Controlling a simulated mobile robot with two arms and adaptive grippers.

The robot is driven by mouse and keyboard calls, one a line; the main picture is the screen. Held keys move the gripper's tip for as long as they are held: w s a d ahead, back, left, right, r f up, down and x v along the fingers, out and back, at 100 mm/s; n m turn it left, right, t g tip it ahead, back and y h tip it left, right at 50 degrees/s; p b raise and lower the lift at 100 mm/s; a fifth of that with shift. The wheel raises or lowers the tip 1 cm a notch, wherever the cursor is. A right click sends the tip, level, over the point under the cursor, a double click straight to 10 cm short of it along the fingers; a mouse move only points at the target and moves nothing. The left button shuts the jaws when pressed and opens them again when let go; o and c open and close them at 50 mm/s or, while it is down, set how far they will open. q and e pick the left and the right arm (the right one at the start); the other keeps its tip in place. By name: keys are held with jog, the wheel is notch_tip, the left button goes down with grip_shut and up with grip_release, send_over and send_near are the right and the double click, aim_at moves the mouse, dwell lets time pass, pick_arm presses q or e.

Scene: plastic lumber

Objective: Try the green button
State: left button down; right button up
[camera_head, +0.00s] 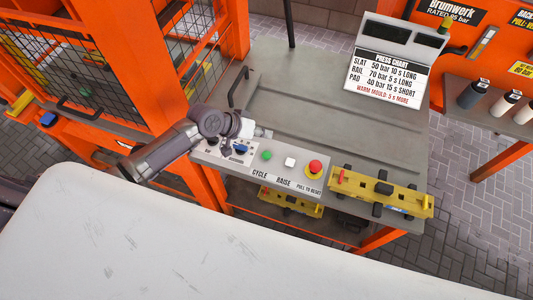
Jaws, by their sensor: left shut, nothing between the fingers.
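The green button (266,156) is a small round one on the pale control strip at the front edge of a grey bench, above the word CYCLE. My left gripper (264,133) is shut and empty. In the picture it shows just above the green button, with its fingertips pointing right. It appears apart from the button, but its height over the panel is hard to judge. My right gripper is not in view.
On the same strip are a white button (290,162), a red mushroom button (315,166) on yellow, and a blue knob (241,149). A yellow tool (410,201) lies at the bench's front right. A press chart (386,78) stands behind. An orange mesh cage (95,70) is at left.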

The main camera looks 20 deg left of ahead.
pick_arm(q)
jog(key=b, duration=0.6)
send_over(264, 155)
notch_tip(264, 155, down, 7)
jog(key=shift+w+r, duration=0.1)
jog(key=shift+w, duration=0.05)
jog(key=shift+f+b, duration=0.65)
jog(key=shift+f, duration=0.15)
jog(key=shift+f, duration=0.45)
jog(key=shift+f+b, duration=0.5)
dwell(0.7)
jog(key=shift+r, duration=0.1)
jog(key=shift+r+p, duration=0.85)
jog(key=shift+p, duration=0.05)
